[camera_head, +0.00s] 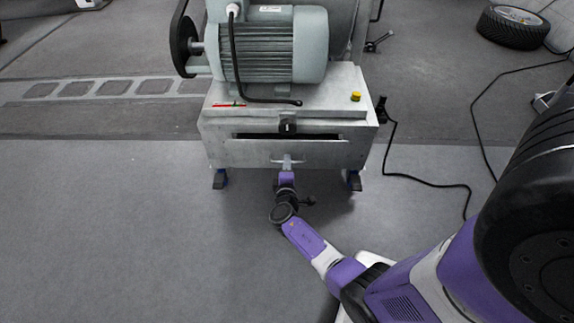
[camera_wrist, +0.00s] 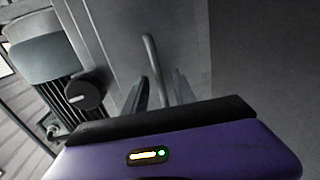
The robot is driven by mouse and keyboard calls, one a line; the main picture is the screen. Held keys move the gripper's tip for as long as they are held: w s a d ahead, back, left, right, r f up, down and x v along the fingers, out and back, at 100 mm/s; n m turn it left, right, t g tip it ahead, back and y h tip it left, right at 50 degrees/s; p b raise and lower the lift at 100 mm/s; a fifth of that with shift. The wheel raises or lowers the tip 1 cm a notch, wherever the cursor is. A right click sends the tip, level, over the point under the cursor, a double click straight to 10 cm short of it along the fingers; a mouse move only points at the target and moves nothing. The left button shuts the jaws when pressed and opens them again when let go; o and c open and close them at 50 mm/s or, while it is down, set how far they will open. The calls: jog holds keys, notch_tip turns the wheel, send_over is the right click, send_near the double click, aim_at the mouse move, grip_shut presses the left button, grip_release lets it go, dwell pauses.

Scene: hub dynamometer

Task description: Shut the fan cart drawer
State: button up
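The fan cart (camera_head: 350,118) is a pale grey metal box with a motor and fan housing on top. Its drawer front (camera_head: 240,155) faces me, below a dark horizontal gap; how far the drawer stands out is hard to tell. A light metal handle (camera_head: 288,160) sits at the middle of the front. My gripper (camera_head: 287,172) is at this handle, with its arm reaching in from the lower right. In the wrist view, my gripper's two fingers (camera_wrist: 162,90) are apart. The bent handle bar (camera_wrist: 151,55) shows between them; contact cannot be told.
The grey motor (camera_head: 265,50) and a belt wheel (camera_head: 183,40) stand on the cart. Black cables (camera_head: 430,182) lie on the floor at right, and a tyre (camera_head: 513,27) lies behind. The floor at left is clear.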

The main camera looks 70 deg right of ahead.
jog(key=shift+x, duration=1)
jog(key=shift+c, duration=0.4)
grip_shut()
dwell(0.4)
